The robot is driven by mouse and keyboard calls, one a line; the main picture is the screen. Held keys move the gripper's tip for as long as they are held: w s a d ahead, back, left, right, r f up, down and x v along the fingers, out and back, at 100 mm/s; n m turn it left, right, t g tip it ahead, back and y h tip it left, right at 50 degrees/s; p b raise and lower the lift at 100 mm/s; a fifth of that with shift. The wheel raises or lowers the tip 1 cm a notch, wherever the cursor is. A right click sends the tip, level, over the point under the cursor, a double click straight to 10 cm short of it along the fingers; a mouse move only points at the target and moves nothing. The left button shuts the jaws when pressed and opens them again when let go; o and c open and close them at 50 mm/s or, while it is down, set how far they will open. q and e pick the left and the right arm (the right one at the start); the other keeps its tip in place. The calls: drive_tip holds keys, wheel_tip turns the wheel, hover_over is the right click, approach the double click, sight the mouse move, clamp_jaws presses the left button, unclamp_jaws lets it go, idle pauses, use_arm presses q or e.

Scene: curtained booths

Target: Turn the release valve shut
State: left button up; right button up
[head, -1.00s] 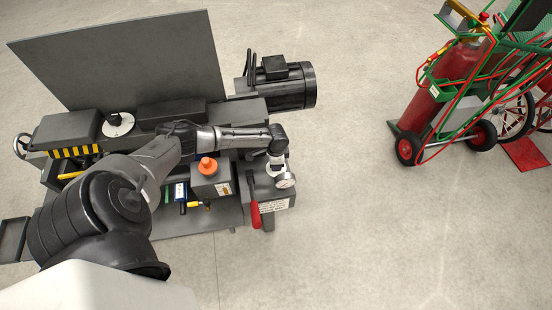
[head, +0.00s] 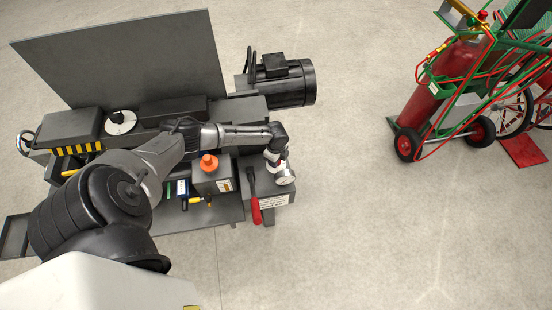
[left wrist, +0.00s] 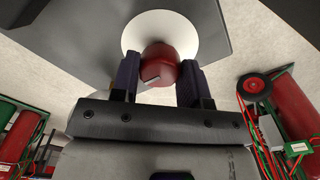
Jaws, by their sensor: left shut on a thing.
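A round red knob (left wrist: 160,66), which looks like the release valve, sits between the two dark fingers of my left gripper (left wrist: 160,76) in the left wrist view. The gripper is shut on it. A white disc (left wrist: 143,26) shows behind the knob. In the head view my left arm reaches across the grey machine (head: 215,214) to its right end, by a small round gauge (head: 285,177). The knob and fingertips cannot be made out there. My right gripper is not in view.
A red-handled lever (head: 256,209) hangs at the machine's front right. An orange knob (head: 208,162) stands on a grey block left of it. A black motor (head: 283,82) is behind. A cart with a red cylinder (head: 420,105) stands far right; floor between is clear.

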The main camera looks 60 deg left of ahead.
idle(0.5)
use_arm(q)
drive_tip(key=o, duration=0.9)
drive_tip(key=shift+r+p, duration=2.1)
drive_tip(key=shift+r, duration=4.8)
